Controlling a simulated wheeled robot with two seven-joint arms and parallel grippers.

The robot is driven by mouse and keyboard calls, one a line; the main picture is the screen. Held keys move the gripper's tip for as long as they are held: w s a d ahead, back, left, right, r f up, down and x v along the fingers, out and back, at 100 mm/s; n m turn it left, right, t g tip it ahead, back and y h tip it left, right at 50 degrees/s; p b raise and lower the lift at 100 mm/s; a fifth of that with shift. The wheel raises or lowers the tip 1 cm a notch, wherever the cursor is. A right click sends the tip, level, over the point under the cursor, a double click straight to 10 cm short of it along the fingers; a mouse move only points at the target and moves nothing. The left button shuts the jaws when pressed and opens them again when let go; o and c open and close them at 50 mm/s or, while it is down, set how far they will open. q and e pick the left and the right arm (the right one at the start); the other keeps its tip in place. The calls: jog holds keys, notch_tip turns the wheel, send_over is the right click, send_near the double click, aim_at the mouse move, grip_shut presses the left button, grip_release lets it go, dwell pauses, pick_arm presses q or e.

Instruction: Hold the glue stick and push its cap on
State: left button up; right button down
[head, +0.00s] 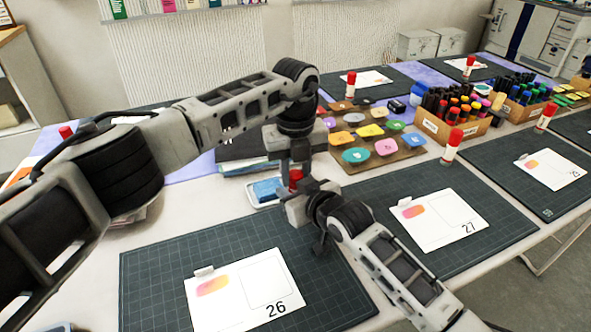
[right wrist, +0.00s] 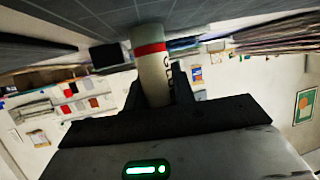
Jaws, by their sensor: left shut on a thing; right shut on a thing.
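In the head view my left gripper (head: 296,170) points down from above, shut on a red cap (head: 296,178). My right gripper (head: 298,200) comes up from the lower right, directly below it, and is shut on a glue stick. The right wrist view shows this glue stick (right wrist: 153,78), a pale cylinder with a red band and dark lettering, between the fingers. In the head view the stick's body is hidden by my right gripper. The red cap lies in line above that gripper; I cannot tell whether it touches the stick or sits on it.
A cutting mat (head: 150,290) with card 26 (head: 240,290) lies in front. A blue pad (head: 266,190) lies just behind the grippers. A board of colored pieces (head: 400,158) and a box of markers (head: 435,128) stand behind right. Another capped glue stick (head: 452,147) stands at right.

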pick_arm(q)
jog(key=shift+f, duration=0.45)
jog(key=o, duration=1)
notch_tip(320, 180, up, 12)
pick_arm(e)
jog(key=c, duration=1.1)
grip_release()
